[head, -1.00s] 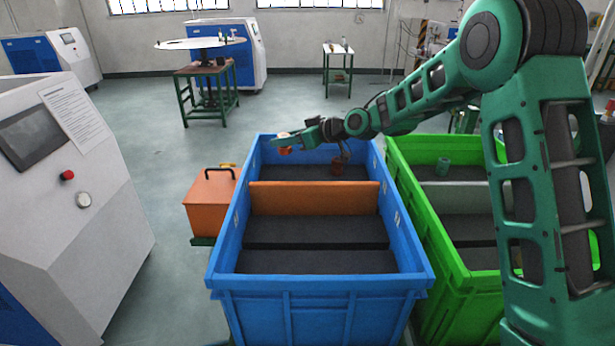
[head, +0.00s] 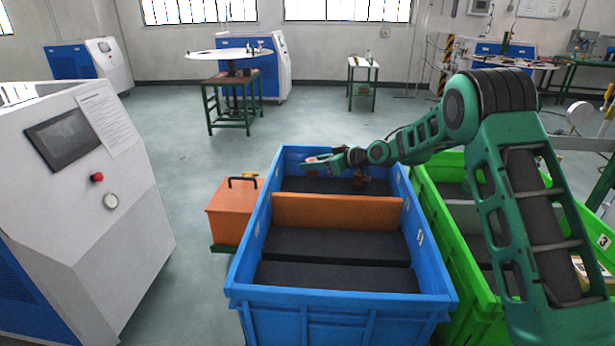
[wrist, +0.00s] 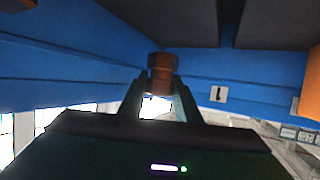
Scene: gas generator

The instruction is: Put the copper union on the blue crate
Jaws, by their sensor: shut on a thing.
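The copper union (wrist: 161,72) is a short reddish-brown fitting between the fingertips of my gripper (wrist: 160,92) in the wrist view. My gripper (head: 312,163) is shut on it, pointing left. In the head view a small orange-copper patch of the union (head: 312,173) shows at the fingertips. Both are at the far compartment of the blue crate (head: 340,297), near its left wall. Whether the union touches the crate cannot be told.
An orange divider (head: 335,211) crosses the blue crate. The near compartment floor is bare. A green crate (head: 428,205) stands right, an orange box (head: 233,210) left.

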